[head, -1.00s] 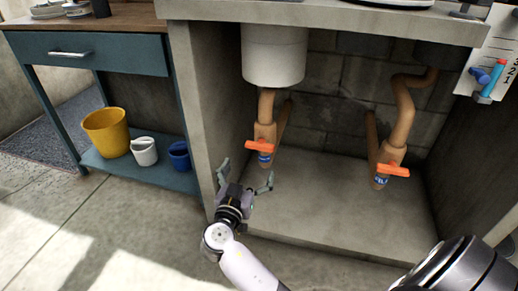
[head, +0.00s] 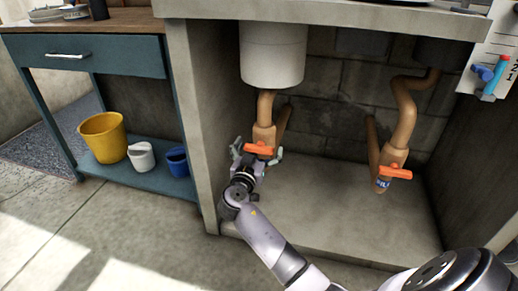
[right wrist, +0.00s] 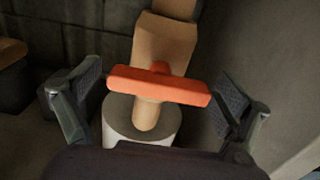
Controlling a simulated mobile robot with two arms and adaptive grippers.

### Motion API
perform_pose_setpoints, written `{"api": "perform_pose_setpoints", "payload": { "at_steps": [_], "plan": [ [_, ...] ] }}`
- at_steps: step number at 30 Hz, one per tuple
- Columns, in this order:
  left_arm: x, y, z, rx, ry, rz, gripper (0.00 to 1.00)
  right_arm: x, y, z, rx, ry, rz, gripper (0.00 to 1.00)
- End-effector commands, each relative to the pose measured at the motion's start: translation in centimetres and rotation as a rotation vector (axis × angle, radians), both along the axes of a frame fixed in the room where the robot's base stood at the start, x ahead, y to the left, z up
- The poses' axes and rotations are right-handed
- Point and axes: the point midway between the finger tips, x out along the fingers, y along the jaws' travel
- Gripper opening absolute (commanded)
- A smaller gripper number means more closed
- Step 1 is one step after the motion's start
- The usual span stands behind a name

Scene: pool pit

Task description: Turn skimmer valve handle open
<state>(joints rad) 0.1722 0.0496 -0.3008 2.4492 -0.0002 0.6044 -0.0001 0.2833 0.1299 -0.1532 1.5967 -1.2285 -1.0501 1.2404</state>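Two tan pipes with valves stand in the recess, each with an orange handle. The left valve handle (head: 258,149) lies roughly crosswise to its pipe (head: 265,107); its blue label is hidden behind my gripper. The right valve handle (head: 394,172) also lies crosswise, above a blue label (head: 382,183) too small to read. My right gripper (head: 257,153) is at the left handle with its fingers open on either side. In the right wrist view the orange handle (right wrist: 160,86) lies between the spread fingers, with a gap at each end. My left gripper is not in view.
A white cylinder (head: 272,55) hangs above the left valve. A concrete side wall (head: 190,120) stands close left of my gripper. The recess floor (head: 320,200) is clear. A teal table (head: 85,53) with a yellow bucket (head: 103,138) stands at left.

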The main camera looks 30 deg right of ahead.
Motion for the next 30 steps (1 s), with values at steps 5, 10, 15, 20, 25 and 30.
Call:
{"api": "perform_pose_setpoints", "payload": {
  "at_steps": [5,10,15,20,25,30],
  "plan": [
    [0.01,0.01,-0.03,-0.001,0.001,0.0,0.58,-0.02,0.02,-0.03,0.0,0.0,0.0,0.83],
    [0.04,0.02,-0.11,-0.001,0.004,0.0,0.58,-0.03,0.04,-0.04,0.001,0.001,0.0,0.72],
    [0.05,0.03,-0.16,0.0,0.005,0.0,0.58,-0.02,0.04,-0.05,0.001,0.001,0.0,0.6],
    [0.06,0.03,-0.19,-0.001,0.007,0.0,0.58,-0.03,0.05,-0.05,0.001,0.001,0.0,0.5],
    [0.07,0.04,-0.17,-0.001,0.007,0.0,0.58,-0.03,0.05,-0.05,-0.001,0.003,0.0,0.46],
    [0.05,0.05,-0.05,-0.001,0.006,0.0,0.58,-0.04,0.06,-0.02,-0.023,0.028,0.0,0.46]
  ]
}}
